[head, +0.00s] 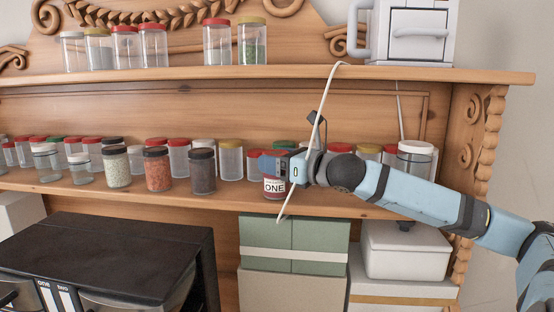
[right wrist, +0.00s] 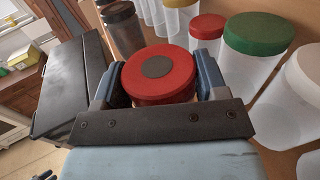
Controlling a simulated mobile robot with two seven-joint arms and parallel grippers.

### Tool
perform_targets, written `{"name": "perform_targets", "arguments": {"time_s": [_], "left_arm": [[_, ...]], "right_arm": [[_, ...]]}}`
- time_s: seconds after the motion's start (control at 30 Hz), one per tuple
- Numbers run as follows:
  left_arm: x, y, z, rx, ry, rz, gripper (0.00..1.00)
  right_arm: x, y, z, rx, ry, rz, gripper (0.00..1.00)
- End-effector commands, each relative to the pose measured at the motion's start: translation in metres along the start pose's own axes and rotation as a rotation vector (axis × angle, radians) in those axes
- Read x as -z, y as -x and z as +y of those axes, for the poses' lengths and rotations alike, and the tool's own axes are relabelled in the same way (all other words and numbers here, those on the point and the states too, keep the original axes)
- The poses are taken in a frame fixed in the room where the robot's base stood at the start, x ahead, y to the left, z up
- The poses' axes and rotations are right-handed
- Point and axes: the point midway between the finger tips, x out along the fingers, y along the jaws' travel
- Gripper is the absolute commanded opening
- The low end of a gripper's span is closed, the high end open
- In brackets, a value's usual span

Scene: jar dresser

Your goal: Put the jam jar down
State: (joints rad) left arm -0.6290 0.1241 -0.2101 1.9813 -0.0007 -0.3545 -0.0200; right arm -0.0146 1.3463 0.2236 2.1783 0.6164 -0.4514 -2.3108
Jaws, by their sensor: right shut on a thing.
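The jam jar (head: 274,188) has a pale label with dark lettering reading "ONE" and dark red contents at its base. It is at the middle shelf's front edge in the head view. My right gripper (head: 277,167) reaches in from the right and is shut on it near the top. In the right wrist view its red lid (right wrist: 160,72), with a dark disc in the middle, sits between the two fingers. I cannot tell whether its base touches the shelf.
The middle shelf (head: 120,198) holds several lidded jars; a dark-filled jar (head: 202,172) stands left of the jam jar and a clear jar (head: 231,161) behind. Green boxes (head: 293,240) and a black cabinet (head: 120,250) are below. A thin white cord (head: 322,105) hangs by my gripper.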

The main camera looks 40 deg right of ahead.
Motion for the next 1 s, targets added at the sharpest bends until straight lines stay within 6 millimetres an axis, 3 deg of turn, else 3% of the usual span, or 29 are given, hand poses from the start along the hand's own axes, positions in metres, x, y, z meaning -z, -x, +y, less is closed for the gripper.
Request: {"name": "perform_targets", "arguments": {"time_s": [0.13,0.17,0.27,0.67,1.0], "left_arm": [[-0.003,-0.002,0.000,0.000,0.000,0.000,0.43],[-0.002,-0.002,0.000,0.000,0.000,0.001,0.43],[-0.001,-0.003,-0.001,0.001,0.000,0.002,0.43],[0.002,-0.002,-0.002,0.001,-0.006,0.006,0.43],[-0.008,-0.006,-0.001,-0.002,-0.004,0.001,0.43]], "right_arm": [[0.004,0.000,0.000,0.000,0.002,-0.001,0.25],[0.003,0.000,0.000,0.000,0.001,0.000,0.71],[0.003,0.000,0.000,0.000,0.000,0.000,0.92],[0.001,0.001,0.000,0.000,-0.002,0.000,0.92],[0.003,0.021,0.000,0.000,-0.004,0.002,0.92]]}}
